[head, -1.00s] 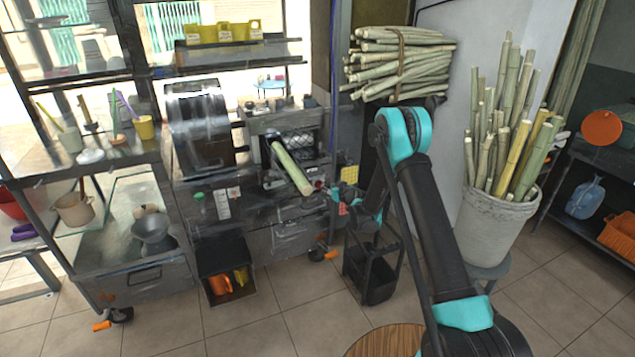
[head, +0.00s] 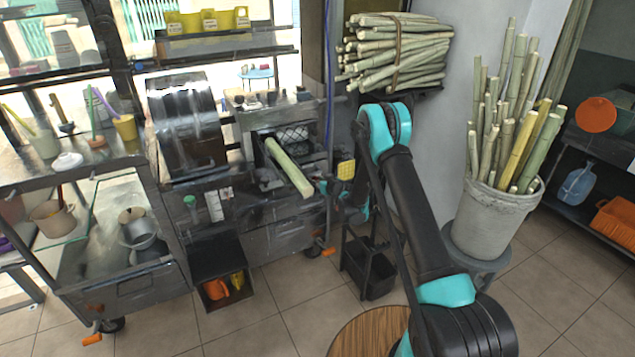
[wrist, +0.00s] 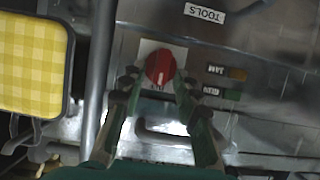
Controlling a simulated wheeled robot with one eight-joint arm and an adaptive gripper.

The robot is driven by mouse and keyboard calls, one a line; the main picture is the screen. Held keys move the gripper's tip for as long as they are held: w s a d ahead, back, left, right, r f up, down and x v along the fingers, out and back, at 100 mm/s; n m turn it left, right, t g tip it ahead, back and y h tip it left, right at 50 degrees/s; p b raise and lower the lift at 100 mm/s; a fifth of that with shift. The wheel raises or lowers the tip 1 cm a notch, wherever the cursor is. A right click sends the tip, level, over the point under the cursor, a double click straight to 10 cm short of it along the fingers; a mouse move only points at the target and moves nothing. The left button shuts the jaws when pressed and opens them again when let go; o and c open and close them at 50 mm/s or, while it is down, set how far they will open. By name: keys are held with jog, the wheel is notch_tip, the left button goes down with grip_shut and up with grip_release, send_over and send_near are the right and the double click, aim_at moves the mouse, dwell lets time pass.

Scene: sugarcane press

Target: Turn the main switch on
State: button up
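The main switch appears to be the red round knob (wrist: 160,67) on a pale square plate, set in the grey metal panel (wrist: 215,55) in the wrist view. My gripper (wrist: 158,80) is open, with one fingertip to the left of the knob and one to the right. I cannot tell whether either finger touches it. In the head view, my arm reaches toward the right end of the press (head: 285,210), and the knob cannot be made out clearly there.
In the wrist view, a yellow checked pad (wrist: 30,65) and a grey vertical post lie left of the knob; small labelled indicators (wrist: 232,95) are on the right. In the head view, a cane stalk (head: 289,167) lies on the press. A cane-filled bucket (head: 495,225) stands at right.

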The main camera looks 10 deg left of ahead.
grip_shut()
jog(key=m+y, duration=0.2)
jog(key=m, duration=0.1)
jog(key=d+m+g+y, duration=0.1)
jog(key=m, duration=0.2)
jog(key=w+f+m+y, duration=0.1)
jog(key=m+y, duration=0.1)
jog(key=shift+d+m+g+y, duration=0.2)
jog(key=shift+m+g+y, duration=0.1)
jog(key=shift+m+g, duration=0.1)
jog(key=m+y, duration=0.1)
jog(key=m, duration=0.1)
jog(key=m+y, duration=0.1)
jog(key=m, duration=0.1)
jog(key=shift+f+m, duration=0.3)
jog(key=shift+f, duration=0.05)
dwell(0.3)
dwell(0.5)
